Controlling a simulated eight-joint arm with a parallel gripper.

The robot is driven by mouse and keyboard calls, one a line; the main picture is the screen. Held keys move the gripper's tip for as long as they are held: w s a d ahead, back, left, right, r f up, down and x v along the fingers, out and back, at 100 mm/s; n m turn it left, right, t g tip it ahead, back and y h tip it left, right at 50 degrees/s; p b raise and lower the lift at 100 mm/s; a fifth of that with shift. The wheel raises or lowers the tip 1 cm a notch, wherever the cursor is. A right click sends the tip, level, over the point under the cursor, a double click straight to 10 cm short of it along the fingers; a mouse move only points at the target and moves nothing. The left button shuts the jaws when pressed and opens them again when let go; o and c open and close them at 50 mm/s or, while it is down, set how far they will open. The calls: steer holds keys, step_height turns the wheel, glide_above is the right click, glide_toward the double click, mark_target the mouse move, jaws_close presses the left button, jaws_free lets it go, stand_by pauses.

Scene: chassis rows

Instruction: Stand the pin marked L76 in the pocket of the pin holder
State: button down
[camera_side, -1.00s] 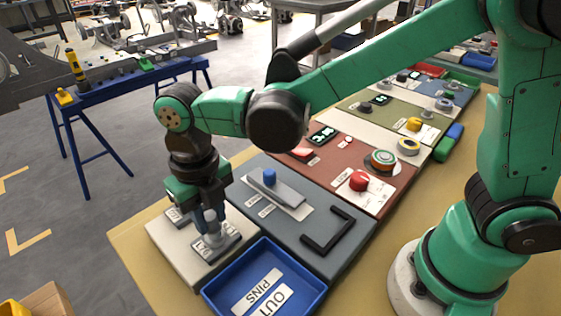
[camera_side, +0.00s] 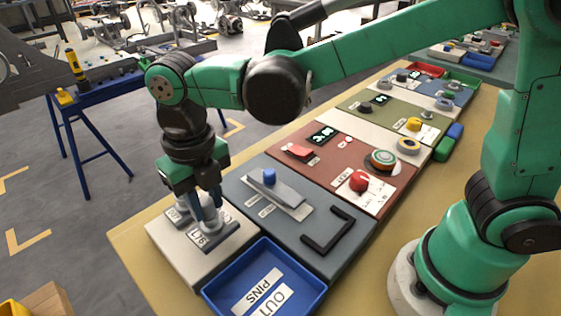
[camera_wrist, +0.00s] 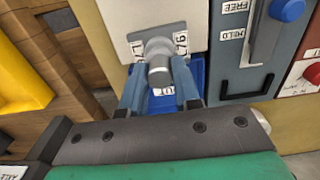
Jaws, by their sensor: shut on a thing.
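My gripper (camera_side: 208,218) is shut on a grey round pin (camera_wrist: 159,66) over the cream panel (camera_side: 190,262) at the near left. In the wrist view the pin sits between my two blue-grey fingers. A label reading L76 (camera_side: 200,238) lies on the grey plate right below the pin. Labels also show on both sides of the pin in the wrist view. I cannot tell whether the pin's lower end is clear of the plate. A second plate (camera_side: 174,216) is partly hidden behind my fingers. I cannot make out which part is the pin holder's pocket.
A blue tray (camera_side: 228,303) marked OUT PINS lies in front. Beyond is a red-brown panel (camera_side: 335,160) with a red knob (camera_side: 359,181).

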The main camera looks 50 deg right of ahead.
steer(key=shift+r, duration=0.25)
steer(key=shift+s+d+r+m, duration=0.1)
steer(key=shift+d+r+m, duration=0.1)
steer(key=shift+d+m, duration=0.3)
steer(key=s+d+r+m, duration=0.2)
steer(key=s+d+m, duration=0.35)
steer(key=m, duration=1.25)
steer(key=s+d+r+m, duration=0.2)
steer(key=s+d+m, duration=0.35)
steer(key=m, duration=1.15)
steer(key=shift+w+d+f, duration=0.2)
steer(key=shift+d+f, duration=0.1)
steer(key=shift+f, duration=0.95)
steer(key=shift+w+d+f, duration=0.15)
steer(key=shift+d+f, duration=0.2)
steer(key=shift+f, duration=0.9)
steer(key=shift+w+d+f, duration=0.2)
steer(key=shift+d+f, duration=0.1)
steer(key=shift+f, duration=0.95)
